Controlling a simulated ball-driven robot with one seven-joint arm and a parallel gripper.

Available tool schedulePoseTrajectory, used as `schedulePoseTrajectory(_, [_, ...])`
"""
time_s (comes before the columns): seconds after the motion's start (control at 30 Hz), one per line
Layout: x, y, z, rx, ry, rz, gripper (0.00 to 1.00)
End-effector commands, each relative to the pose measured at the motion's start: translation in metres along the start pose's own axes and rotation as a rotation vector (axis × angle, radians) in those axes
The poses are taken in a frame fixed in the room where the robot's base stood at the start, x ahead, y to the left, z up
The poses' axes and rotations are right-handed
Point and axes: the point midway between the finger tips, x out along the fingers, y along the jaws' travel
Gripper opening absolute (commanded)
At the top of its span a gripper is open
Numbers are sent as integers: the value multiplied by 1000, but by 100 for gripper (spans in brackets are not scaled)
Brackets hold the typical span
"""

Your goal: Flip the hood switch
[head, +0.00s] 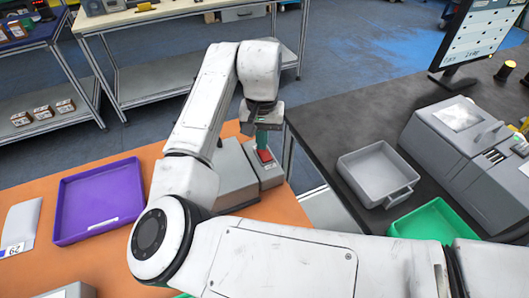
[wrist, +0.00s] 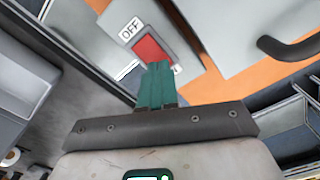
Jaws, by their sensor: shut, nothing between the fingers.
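The hood switch (wrist: 152,50) is a red rocker on a grey panel, with a white "OFF" label (wrist: 131,29) beside it in the wrist view. In the head view the red switch (head: 264,155) is on a low grey box (head: 264,172) on the orange table. My gripper (wrist: 157,72) is shut, its green fingertips together and empty. The tips overlap the lower edge of the red switch in the wrist view. In the head view my gripper (head: 263,147) points down over the switch. I cannot tell whether the tips touch it.
A larger grey unit with a dark handle (wrist: 290,45) adjoins the switch box. A purple tray (head: 97,201) is on the orange table at left. A grey bin (head: 377,173), a green tray (head: 434,222) and a grey machine (head: 470,135) are on the dark table at right.

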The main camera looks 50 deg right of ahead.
Motion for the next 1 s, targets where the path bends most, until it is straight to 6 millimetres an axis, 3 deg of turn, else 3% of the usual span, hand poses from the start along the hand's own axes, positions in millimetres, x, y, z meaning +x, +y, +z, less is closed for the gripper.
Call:
schedulePoseTrajectory(0.7, [10,0,0,0,0,0,0])
schedulePoseTrajectory(1.0, [-4,0,0,0,0,1,0])
